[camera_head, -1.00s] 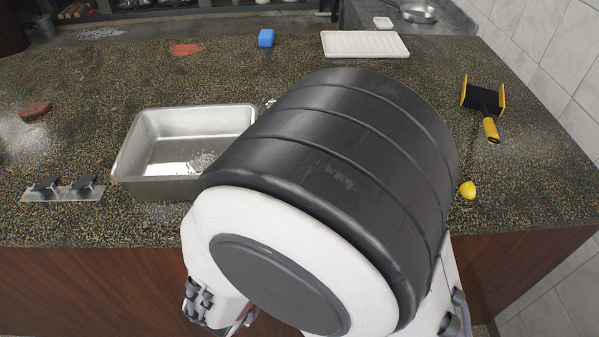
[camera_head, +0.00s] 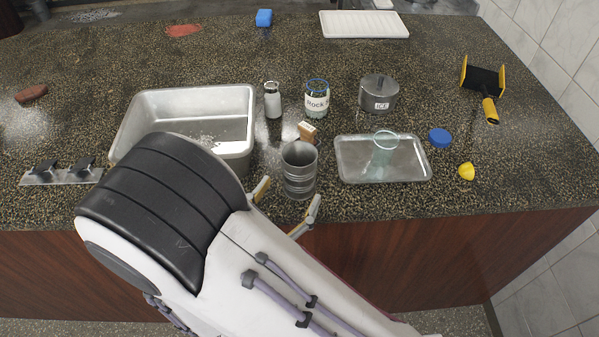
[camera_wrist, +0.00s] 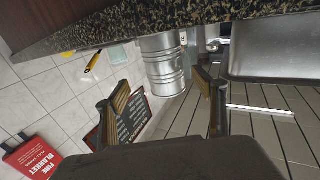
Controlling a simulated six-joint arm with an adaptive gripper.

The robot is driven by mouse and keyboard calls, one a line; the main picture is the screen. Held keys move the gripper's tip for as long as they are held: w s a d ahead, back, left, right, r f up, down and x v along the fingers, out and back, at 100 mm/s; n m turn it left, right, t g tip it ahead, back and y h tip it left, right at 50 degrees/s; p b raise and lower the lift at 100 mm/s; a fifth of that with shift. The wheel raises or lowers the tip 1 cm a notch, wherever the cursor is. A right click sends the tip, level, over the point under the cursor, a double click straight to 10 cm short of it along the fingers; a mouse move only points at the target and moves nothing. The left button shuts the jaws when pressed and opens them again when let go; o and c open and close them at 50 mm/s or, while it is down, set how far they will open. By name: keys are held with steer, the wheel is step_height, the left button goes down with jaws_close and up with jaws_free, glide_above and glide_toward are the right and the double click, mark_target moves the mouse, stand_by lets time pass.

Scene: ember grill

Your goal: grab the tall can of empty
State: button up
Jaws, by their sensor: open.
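The tall can (camera_head: 300,172) is a grey, ribbed metal can with an open top. It stands upright near the front edge of the counter, and no contents can be made out. In the wrist view the can (camera_wrist: 165,65) shows ahead, between the two fingers. My gripper (camera_head: 287,199) is open, with yellow-padded fingertips pointing at the can from the front edge. In the wrist view my gripper (camera_wrist: 163,95) is empty, and the can lies just beyond its tips.
A blue lid (camera_head: 439,137) lies further right.

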mark_target(292, 182)
stand_by(0.4)
steer(key=shift+x, duration=1.15)
steer(key=shift+w, duration=0.15)
steer(key=shift+w, duration=0.1)
steer(key=shift+a+x, duration=0.15)
steer(key=shift+x, duration=0.65)
steer(key=shift+a+x, duration=0.15)
steer(key=shift+x, duration=1.7)
steer(key=shift+a, duration=0.1)
steer(key=c, duration=1.2)
